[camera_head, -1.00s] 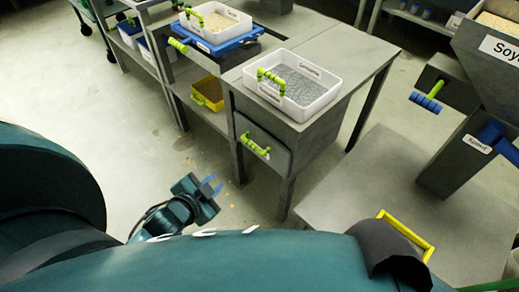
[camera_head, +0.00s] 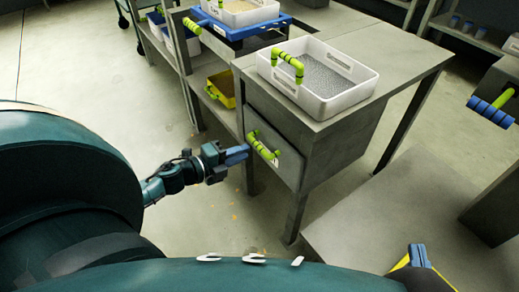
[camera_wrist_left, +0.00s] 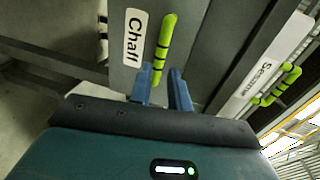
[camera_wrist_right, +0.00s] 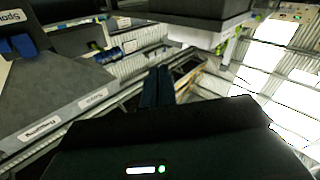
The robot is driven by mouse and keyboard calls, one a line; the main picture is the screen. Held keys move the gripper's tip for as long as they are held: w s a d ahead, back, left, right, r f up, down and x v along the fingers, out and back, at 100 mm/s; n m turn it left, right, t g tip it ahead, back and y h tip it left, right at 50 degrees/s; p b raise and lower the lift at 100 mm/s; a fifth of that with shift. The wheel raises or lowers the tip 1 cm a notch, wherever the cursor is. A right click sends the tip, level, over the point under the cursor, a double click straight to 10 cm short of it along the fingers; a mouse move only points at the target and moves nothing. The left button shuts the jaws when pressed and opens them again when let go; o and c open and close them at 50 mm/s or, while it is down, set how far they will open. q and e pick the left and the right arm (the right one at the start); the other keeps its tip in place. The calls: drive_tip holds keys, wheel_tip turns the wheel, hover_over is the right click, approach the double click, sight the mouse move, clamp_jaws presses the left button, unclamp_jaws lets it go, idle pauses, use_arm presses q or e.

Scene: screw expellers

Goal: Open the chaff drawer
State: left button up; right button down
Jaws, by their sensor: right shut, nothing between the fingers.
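The chaff drawer (camera_head: 285,165) is a grey front below the table top, with a green handle with dark bands (camera_head: 262,145). In the left wrist view its white "Chaff" label (camera_wrist_left: 135,38) sits beside the green handle (camera_wrist_left: 166,38). The drawer front looks flush with its housing. My left gripper (camera_head: 238,154) is open, its blue fingers (camera_wrist_left: 162,82) pointing at the handle. The lower end of the handle lines up with the gap between the fingertips; I cannot tell whether they touch. My right gripper (camera_head: 419,256) is shut and empty at the lower right, away from the drawer.
A white tray of grey material (camera_head: 325,82) with a green handle stands above the drawer. A yellow container (camera_head: 222,88) sits on the shelf to the left. A low grey surface (camera_head: 400,215) is at the right. The floor left of the table is open.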

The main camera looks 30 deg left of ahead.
sight(259, 145)
use_arm(q)
drive_tip(key=b+x, duration=0.1)
drive_tip(key=x, duration=0.5)
drive_tip(key=shift+w+d+f, duration=0.1)
drive_tip(key=shift+w, duration=0.25)
drive_tip(key=shift+c, duration=0.5)
clamp_jaws()
